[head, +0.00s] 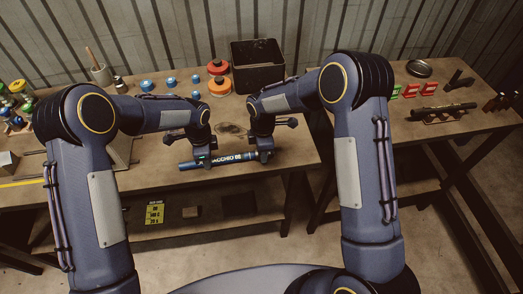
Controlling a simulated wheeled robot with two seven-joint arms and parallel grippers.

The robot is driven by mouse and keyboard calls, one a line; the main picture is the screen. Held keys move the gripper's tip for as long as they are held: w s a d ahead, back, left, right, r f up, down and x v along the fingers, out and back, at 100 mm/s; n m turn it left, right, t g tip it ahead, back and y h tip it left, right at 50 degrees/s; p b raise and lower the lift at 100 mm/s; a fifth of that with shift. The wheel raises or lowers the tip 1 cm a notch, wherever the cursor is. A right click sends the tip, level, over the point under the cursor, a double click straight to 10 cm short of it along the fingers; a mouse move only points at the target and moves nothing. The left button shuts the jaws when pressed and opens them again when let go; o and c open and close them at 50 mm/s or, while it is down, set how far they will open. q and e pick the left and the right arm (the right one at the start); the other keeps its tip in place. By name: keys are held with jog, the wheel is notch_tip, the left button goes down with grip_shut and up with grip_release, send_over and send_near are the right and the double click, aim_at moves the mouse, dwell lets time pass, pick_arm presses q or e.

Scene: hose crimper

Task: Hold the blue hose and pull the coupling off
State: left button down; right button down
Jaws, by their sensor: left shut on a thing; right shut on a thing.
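The blue hose (231,158) lies roughly level along the front part of the left workbench, with white lettering on its side. My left gripper (204,161) is shut on the hose near its left end, and a short blue stub sticks out beyond it. My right gripper (264,156) is shut at the right end, where the coupling sits. The fingers cover most of the coupling, so its outline and any gap to the hose cannot be made out.
A black bin (257,66) stands at the back of the bench. Orange-red round parts (219,87) and small blue caps (171,82) lie left of it. A second bench (447,130) on the right holds a dark tool and red and green parts. A gap separates the benches.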

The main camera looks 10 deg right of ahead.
aim_at(275, 155)
pick_arm(q)
jog(key=shift+a, duration=0.2)
pick_arm(e)
jog(key=shift+d, duration=0.85)
pick_arm(q)
jog(key=shift+d, duration=0.15)
pick_arm(e)
jog(key=shift+d+r, duration=0.1)
jog(key=shift+d, duration=1.1)
jog(key=shift+r, duration=2.5)
pick_arm(q)
jog(key=c, duration=1.2)
grip_release()
jog(key=shift+o, duration=0.2)
notch_tip(275, 155, up, 12)
